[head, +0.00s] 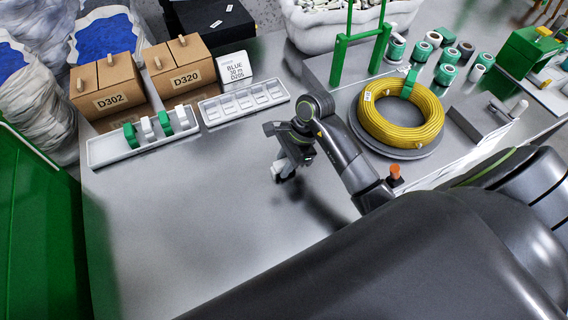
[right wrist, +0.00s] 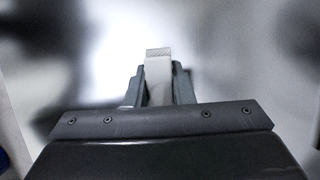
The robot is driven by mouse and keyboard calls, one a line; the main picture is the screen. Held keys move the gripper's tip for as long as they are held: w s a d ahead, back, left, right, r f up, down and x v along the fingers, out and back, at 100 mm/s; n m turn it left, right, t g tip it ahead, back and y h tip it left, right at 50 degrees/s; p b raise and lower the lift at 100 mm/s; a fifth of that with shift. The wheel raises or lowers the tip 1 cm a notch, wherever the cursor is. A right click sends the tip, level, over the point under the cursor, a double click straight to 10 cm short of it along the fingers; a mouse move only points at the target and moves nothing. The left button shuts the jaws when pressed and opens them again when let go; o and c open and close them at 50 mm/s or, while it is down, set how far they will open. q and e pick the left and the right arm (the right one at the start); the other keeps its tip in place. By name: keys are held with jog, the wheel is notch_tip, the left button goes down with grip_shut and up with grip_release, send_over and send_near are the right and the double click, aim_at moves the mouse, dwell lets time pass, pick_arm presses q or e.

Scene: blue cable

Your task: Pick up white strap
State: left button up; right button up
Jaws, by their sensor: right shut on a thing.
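My right gripper (head: 284,172) is over the middle of the grey table in the head view, shut on a small white strap (head: 280,167). In the right wrist view the strap (right wrist: 158,72) stands pale between the two dark fingers of the gripper (right wrist: 159,85), its ridged end past the fingertips. In the head view, a white strap (head: 148,127) and green straps (head: 131,135) stand in a long white tray (head: 108,152) at the left. My left gripper is not in view.
Cardboard boxes marked D302 (head: 108,88) and D320 (head: 181,72) stand behind the trays. A white tray with compartments (head: 213,113) lies beside them. A yellow cable coil (head: 381,118) sits on a round grey base at the right. The front left table is clear.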

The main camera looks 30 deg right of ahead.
aim_at(278, 163)
grip_shut()
notch_tip(278, 163, up, 5)
jog(key=shift+r, duration=0.15)
notch_tip(278, 163, up, 3)
jog(key=p, duration=0.2)
jog(key=shift+p, duration=0.3)
jog(key=shift+r+p, duration=0.85)
jog(key=shift+p, duration=0.05)
jog(key=shift+s, duration=0.15)
